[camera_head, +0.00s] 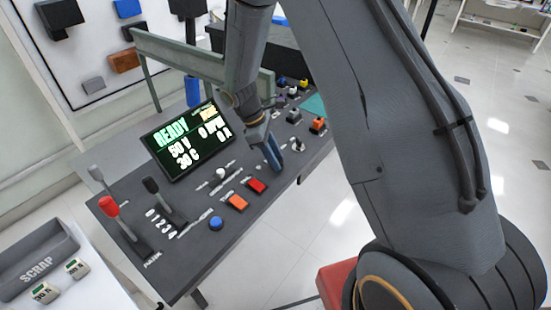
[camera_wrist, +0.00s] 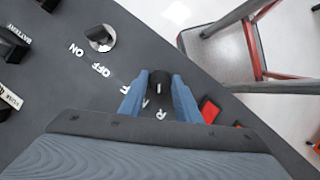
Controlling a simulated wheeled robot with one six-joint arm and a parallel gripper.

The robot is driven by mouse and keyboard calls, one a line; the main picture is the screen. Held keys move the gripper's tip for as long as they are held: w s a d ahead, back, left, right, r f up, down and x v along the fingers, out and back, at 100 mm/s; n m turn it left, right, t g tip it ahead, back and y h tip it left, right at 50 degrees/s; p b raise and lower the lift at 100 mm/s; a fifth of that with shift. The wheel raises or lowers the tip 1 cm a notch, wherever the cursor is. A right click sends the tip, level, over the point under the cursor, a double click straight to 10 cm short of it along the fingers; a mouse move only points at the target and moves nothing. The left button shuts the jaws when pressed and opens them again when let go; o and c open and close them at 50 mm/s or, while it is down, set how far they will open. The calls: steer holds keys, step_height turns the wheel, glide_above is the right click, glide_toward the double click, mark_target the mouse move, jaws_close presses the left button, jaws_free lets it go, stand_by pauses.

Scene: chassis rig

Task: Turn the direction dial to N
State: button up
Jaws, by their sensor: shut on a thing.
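The direction dial (camera_wrist: 160,82) is a small black knob on the dark console, near the console's edge in the wrist view. My gripper (camera_wrist: 160,76) has its two blue fingers on either side of the knob and is shut on it. A small white mark shows on the knob's side facing the bottom of the picture. White letters lie beside and below it, an F and an R among them; the fingers partly hide the lettering. In the head view my gripper (camera_head: 272,153) reaches down to the console and hides the dial.
An ON/OFF knob (camera_wrist: 99,38) sits near the dial. A chair (camera_wrist: 250,45) stands beyond the edge.

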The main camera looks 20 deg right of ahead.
steer(key=m, duration=0.2)
steer(key=m+g+y+b, duration=0.1)
steer(key=m, duration=0.2)
steer(key=shift+w+d, duration=0.15)
steer(key=shift+w, duration=0.05)
steer(key=shift+m+g+y, duration=0.3)
steer(key=shift+m, duration=0.1)
steer(key=o, duration=1.1)
steer(key=shift+r, duration=0.1)
steer(key=shift+b+v, duration=1.3)
steer(key=shift+v, duration=2.55)
